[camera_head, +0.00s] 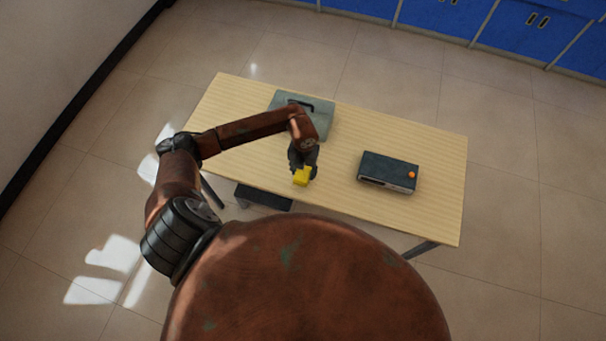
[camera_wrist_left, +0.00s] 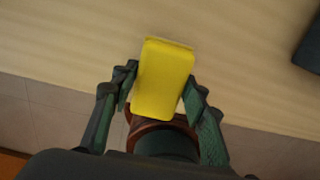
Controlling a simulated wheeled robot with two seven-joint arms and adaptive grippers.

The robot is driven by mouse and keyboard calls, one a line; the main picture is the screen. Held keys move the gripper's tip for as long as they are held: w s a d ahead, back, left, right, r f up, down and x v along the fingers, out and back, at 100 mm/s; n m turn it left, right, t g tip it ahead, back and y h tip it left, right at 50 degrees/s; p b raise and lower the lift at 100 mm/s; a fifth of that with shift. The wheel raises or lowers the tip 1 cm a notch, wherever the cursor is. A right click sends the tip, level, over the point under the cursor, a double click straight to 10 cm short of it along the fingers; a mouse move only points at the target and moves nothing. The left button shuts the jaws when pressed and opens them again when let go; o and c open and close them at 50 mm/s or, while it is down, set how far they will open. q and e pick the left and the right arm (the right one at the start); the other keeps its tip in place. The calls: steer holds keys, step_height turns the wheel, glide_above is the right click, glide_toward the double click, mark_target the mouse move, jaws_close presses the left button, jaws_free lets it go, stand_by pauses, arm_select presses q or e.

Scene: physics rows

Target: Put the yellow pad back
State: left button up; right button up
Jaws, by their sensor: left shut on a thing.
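The yellow pad (camera_head: 301,177) is a small block near the front edge of the table. In the left wrist view the yellow pad (camera_wrist_left: 163,78) sits between the fingers of my left gripper (camera_wrist_left: 160,95). My left gripper (camera_head: 302,165) is shut on it, over the table's near edge in the head view. My right gripper is not in view.
The wooden table (camera_head: 430,150) carries a grey-green case (camera_head: 322,122) with a dark handle, partly behind my left arm. A dark box (camera_head: 388,170) with an orange knob (camera_head: 412,175) stands at the right. The table between them and its right end are clear. Blue cabinets (camera_head: 520,30) line the back.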

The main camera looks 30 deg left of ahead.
mark_target(303, 175)
arm_select(q)
steer(key=shift+w+a+f, duration=0.1)
steer(key=shift+f, duration=0.8)
steer(key=shift+w+a+f, duration=0.1)
steer(key=shift+f, duration=0.8)
steer(key=shift+f, duration=0.1)
steer(key=o, duration=1)
step_height(303, 175, up, 12)
steer(key=shift+r, duration=0.1)
